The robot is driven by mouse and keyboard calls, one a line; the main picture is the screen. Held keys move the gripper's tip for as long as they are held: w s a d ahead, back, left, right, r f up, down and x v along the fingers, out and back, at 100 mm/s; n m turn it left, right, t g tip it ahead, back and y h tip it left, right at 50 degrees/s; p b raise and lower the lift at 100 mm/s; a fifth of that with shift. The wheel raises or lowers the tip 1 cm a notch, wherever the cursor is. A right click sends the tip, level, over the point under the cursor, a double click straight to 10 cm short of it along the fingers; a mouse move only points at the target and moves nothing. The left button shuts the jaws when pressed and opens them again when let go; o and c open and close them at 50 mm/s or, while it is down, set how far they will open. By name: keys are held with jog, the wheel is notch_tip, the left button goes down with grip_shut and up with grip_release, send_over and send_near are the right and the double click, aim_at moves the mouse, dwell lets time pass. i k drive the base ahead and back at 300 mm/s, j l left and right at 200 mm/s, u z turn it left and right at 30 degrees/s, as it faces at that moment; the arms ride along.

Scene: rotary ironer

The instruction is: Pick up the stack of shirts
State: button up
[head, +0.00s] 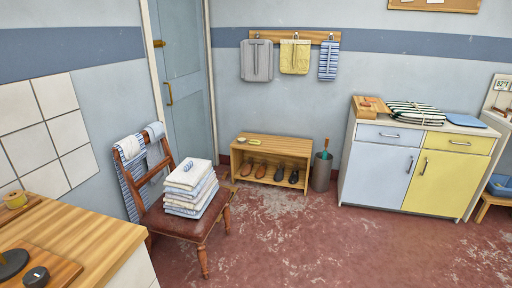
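A neat stack of folded white and pale blue cloth, which looks like the shirts (190,190), rests on the brown seat of a wooden chair (156,222). The top piece is white with a small blue patch. Striped and pale blue cloths (129,150) hang over the chair's backrest, behind the stack. On the cabinet at the right lies another folded pile, dark green and white striped (414,112); I cannot tell what garments it holds. My gripper is not in view.
A wooden counter (95,235) with black items fills the lower left, close to the chair. A low shoe bench (272,147) and a bin (321,172) stand along the back wall. A blue and yellow cabinet (382,165) stands right. The red floor (320,240) between is clear.

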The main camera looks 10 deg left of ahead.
aim_at(190, 188)
jog(key=i+u, duration=0.2)
jog(key=i, duration=0.75)
jog(key=i+u, duration=0.2)
jog(key=i, duration=0.8)
jog(key=i+j+u, duration=0.1)
jog(key=i+u, duration=0.15)
jog(key=i, duration=0.45)
jog(key=i+u, duration=0.3)
jog(key=i, duration=0.35)
jog(key=i+l+u, duration=0.25)
jog(key=i, duration=0.4)
